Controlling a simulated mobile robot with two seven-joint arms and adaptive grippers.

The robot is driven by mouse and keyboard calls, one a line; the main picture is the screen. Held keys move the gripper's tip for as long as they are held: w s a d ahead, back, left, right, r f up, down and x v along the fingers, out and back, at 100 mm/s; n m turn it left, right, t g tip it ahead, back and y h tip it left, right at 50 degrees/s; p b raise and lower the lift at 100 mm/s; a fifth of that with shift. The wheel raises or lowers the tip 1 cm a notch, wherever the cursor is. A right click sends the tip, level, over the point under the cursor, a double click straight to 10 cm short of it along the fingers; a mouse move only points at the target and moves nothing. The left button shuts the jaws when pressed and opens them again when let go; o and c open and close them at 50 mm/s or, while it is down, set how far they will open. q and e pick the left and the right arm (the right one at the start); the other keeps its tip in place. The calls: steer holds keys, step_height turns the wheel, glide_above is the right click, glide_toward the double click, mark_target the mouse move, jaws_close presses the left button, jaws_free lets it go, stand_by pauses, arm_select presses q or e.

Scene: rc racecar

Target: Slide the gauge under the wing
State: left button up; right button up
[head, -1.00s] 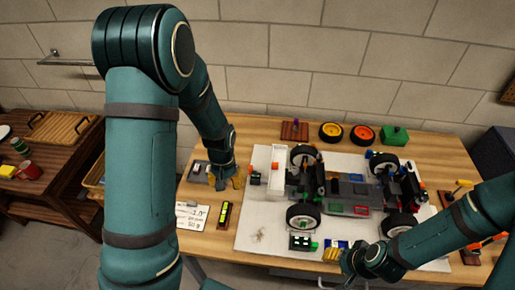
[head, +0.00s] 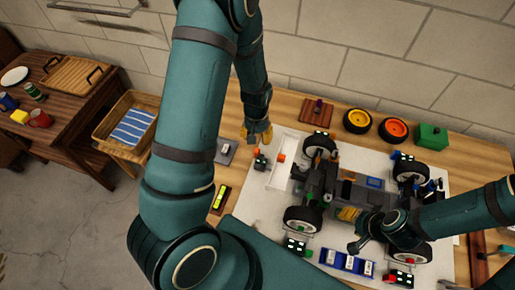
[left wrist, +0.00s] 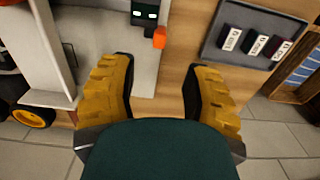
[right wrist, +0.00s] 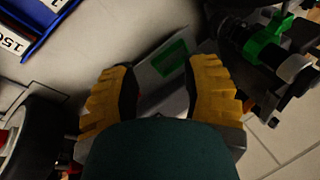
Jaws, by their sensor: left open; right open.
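The white wing (head: 282,172) lies at the left end of the car (head: 350,190); it also shows in the left wrist view (left wrist: 62,60). A small dark block with two lit marks (head: 260,164), probably the gauge, sits just left of the wing beside an orange piece. It shows at the top of the left wrist view (left wrist: 145,12). My left gripper (head: 262,134) is open and empty above the table, behind the block. My right gripper (right wrist: 163,78) is open over the car, with a grey panel bearing a green rectangle beyond its fingers.
A grey tray (left wrist: 238,52) with dark labelled blocks lies left of the wing. A blue tray (head: 347,262) lies in front of the car. Yellow (head: 357,121) and orange (head: 394,130) wheels and a green box (head: 431,137) stand behind. A level (head: 219,198) lies at left.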

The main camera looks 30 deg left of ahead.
mark_target(257, 150)
arm_select(q)
step_height(257, 150, down, 8)
steer(key=shift+w+f+b, duration=0.15)
steer(key=shift+f+b, duration=0.1)
steer(key=shift+b, duration=0.2)
steer(key=shift+c, duration=0.4)
jaws_close()
